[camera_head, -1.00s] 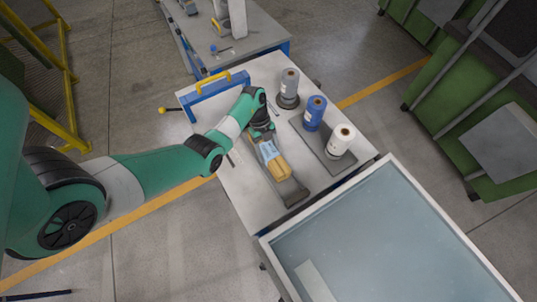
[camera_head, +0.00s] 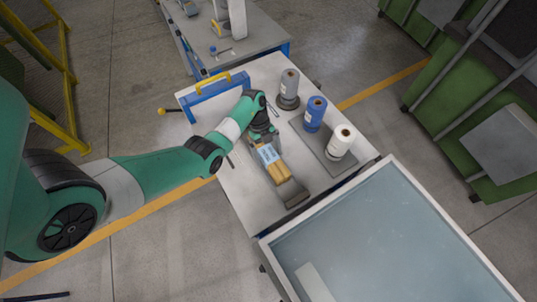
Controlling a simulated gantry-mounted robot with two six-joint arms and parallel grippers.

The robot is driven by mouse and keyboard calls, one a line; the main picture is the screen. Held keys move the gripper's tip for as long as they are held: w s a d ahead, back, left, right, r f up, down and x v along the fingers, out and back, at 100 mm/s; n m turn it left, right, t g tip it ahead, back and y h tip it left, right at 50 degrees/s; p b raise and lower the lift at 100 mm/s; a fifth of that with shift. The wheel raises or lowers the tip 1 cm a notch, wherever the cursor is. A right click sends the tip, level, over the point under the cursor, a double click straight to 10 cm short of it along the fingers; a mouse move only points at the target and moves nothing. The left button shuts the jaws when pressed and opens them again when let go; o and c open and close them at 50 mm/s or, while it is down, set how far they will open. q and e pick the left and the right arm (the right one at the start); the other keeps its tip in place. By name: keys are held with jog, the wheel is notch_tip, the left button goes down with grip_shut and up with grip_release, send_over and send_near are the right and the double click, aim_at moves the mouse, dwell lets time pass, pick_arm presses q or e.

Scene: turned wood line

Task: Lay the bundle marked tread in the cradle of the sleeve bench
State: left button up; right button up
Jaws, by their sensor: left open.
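The wood bundle (camera_head: 281,174), light brown sticks with a pale blue label (camera_head: 269,154) around it, lies lengthwise in the grey cradle (camera_head: 296,197) on the pale-topped sleeve bench (camera_head: 240,193). The lettering on the label is too small to read. My left gripper (camera_head: 264,141) is open at the upper end of the bundle, with its fingers close to it. I cannot tell whether they touch it. The gripper hides that end of the bundle and part of the cradle. My right gripper is not in view.
Grey (camera_head: 290,83), blue (camera_head: 315,112) and white (camera_head: 342,139) rolls stand right of the cradle. A blue frame with a yellow handle (camera_head: 213,80) stands at the bench's back left. A large glass-topped case (camera_head: 400,240) adjoins the front. Another table (camera_head: 245,40) stands behind.

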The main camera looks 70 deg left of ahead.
pick_arm(q)
jog(key=p+v, duration=0.2)
jog(key=v, duration=0.9)
jog(key=shift+a+r+p, duration=0.2)
jog(key=shift+r+p, duration=0.05)
jog(key=shift+p, duration=0.15)
